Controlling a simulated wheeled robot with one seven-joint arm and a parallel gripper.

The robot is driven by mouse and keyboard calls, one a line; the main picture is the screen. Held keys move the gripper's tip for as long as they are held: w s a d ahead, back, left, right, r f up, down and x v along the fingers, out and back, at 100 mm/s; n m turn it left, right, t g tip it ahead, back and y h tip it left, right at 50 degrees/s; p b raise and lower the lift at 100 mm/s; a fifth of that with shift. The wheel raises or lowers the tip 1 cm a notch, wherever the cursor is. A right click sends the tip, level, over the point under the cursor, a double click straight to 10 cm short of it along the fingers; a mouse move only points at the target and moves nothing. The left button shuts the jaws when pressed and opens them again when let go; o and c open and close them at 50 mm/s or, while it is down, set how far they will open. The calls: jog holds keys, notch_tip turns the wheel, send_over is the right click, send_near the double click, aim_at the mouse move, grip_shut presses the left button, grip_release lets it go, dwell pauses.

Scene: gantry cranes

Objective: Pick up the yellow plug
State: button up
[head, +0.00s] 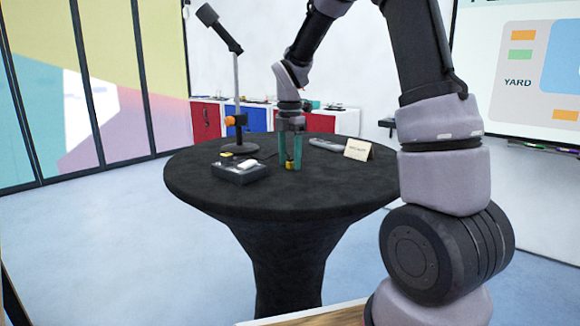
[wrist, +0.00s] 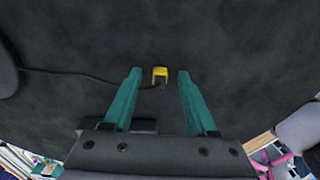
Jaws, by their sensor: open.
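The yellow plug (wrist: 160,76) lies on the black-covered round table (head: 350,190), with a dark cable running from it to the left in the wrist view. In the head view the plug (head: 290,165) shows low between the green fingers. My gripper (head: 290,166) points down over the table with its fingers apart on either side of the plug. In the wrist view the fingertips of my gripper (wrist: 158,72) stand left and right of the plug, with a gap on each side. Whether the tips touch the table is unclear.
A microphone-like stand (head: 237,90) with a round base is at the table's back left. A dark box (head: 240,172) with a white item sits left of my gripper. A small sign card (head: 359,150) and a grey handheld device (head: 326,145) are to the right. The table front is clear.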

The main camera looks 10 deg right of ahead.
aim_at(289, 159)
grip_shut()
jog(key=shift+r, duration=0.15)
notch_tip(289, 159, up, 9)
jog(key=shift+r, duration=0.15)
jog(key=shift+w+a+r, duration=0.25)
jog(key=shift+a+r, duration=0.1)
jog(key=shift+a, duration=2.55)
jog(key=shift+w+a+r, duration=0.3)
jog(key=shift+a, duration=2.65)
jog(key=shift+w+a+r, duration=0.25)
jog(key=shift+a+r, duration=0.1)
jog(key=shift+a, duration=2.55)
jog(key=shift+f, duration=0.2)
jog(key=shift+f, duration=1.05)
